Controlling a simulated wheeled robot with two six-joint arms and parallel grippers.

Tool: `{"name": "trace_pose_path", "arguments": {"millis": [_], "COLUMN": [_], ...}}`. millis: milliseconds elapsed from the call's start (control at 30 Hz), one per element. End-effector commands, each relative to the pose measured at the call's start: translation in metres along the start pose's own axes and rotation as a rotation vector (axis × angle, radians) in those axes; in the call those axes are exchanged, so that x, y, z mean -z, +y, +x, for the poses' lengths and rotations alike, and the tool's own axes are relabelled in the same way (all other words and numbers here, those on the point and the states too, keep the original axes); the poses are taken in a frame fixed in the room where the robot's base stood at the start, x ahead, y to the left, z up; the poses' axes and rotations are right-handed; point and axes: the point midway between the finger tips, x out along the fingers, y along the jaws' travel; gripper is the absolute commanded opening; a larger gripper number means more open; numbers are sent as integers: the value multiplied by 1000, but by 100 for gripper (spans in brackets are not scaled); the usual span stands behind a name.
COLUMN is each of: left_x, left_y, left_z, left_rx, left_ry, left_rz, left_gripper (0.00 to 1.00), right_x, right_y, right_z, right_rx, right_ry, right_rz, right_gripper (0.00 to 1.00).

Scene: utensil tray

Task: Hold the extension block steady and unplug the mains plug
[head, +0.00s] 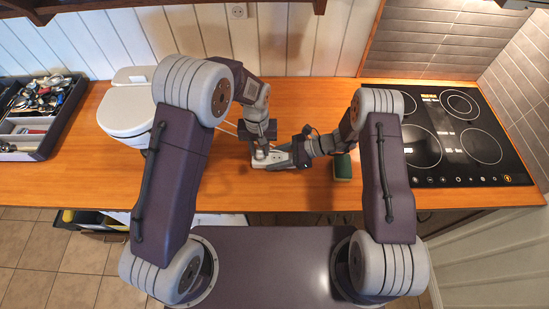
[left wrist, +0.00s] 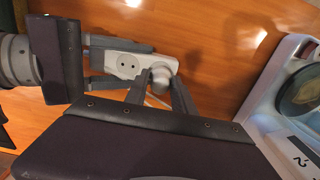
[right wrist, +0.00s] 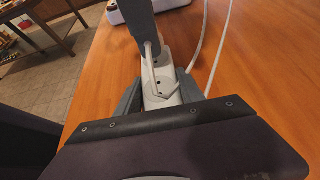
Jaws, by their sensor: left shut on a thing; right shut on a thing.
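The white extension block (head: 272,163) lies on the wooden worktop, with an empty socket showing in the left wrist view (left wrist: 125,66). My right gripper (head: 298,153) is shut across the block; its fingers lie along both sides in the right wrist view (right wrist: 160,95). My left gripper (head: 261,148) points down over the block's other end. It is shut on the white mains plug (left wrist: 160,78), which sits between its fingers at the block. Whether the plug's pins are fully in the socket is hidden. White cables (right wrist: 197,45) run off beyond the block.
A white appliance (head: 127,112) stands left of the block, and a cutlery tray (head: 45,140) is at the far left. A green and yellow sponge (head: 342,168) lies close right of my right gripper. A black hob (head: 455,135) fills the right side. A wall socket (head: 238,11) is behind.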

Motion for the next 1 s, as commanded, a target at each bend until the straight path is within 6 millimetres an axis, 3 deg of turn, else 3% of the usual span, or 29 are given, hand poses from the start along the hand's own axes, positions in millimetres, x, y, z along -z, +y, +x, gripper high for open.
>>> {"name": "trace_pose_path", "arguments": {"millis": [1000], "left_x": [0], "left_y": [0], "left_z": [-40], "left_rx": [-1], "left_ry": [2], "left_rz": [0], "left_gripper": [0], "right_x": [0], "right_y": [0], "right_z": [0], "right_rx": [0], "right_ry": [-1], "right_rz": [0], "right_gripper": [0]}}
